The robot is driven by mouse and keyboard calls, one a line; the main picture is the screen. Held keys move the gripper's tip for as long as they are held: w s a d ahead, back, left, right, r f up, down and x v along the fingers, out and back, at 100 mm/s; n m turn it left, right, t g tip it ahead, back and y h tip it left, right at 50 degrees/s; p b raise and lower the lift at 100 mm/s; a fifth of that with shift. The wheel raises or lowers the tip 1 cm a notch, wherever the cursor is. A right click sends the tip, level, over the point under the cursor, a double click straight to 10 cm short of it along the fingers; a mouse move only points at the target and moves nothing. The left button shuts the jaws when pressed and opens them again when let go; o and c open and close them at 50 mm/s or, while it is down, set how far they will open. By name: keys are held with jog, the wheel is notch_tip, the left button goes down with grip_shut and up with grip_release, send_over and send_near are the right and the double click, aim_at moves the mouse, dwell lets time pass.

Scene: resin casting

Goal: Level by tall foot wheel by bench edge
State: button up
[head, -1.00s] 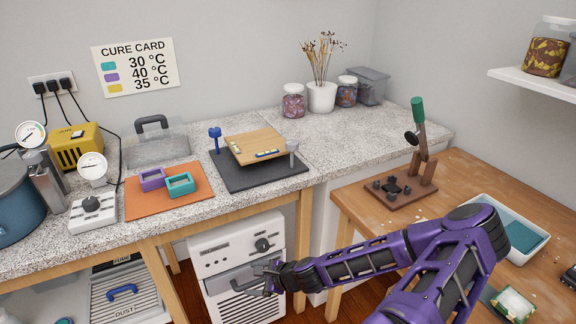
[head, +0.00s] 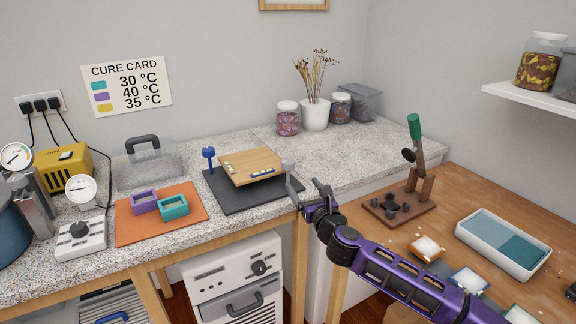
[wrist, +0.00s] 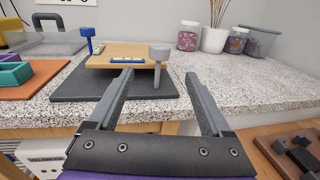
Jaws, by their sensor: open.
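A wooden board (head: 250,162) stands on a dark mat (head: 232,196) on the speckled bench and looks tilted. A tall foot with a grey wheel (head: 288,163) stands at the board's right corner by the bench edge; a blue-wheeled foot (head: 208,153) stands at the left. My gripper (head: 305,186) is open and empty at the bench edge. In the wrist view the grey wheel (wrist: 160,52) lies ahead between the fingertips (wrist: 158,76), apart from them.
An orange mat (head: 130,230) with purple (head: 144,201) and teal (head: 174,208) frames lies to the left. Jars (head: 288,119) and a vase (head: 314,114) stand behind. A press (head: 404,200) and tray (head: 502,244) stand on the right wooden table. The bench right of the dark mat is clear.

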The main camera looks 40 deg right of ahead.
aim_at(289, 168)
jog(key=x, duration=1.3)
jog(key=shift+w+a+f, duration=0.1)
grip_shut()
jog(key=shift+a+m+h, duration=0.1)
jog(key=shift+m+h, duration=0.2)
jog(key=shift+h, duration=0.1)
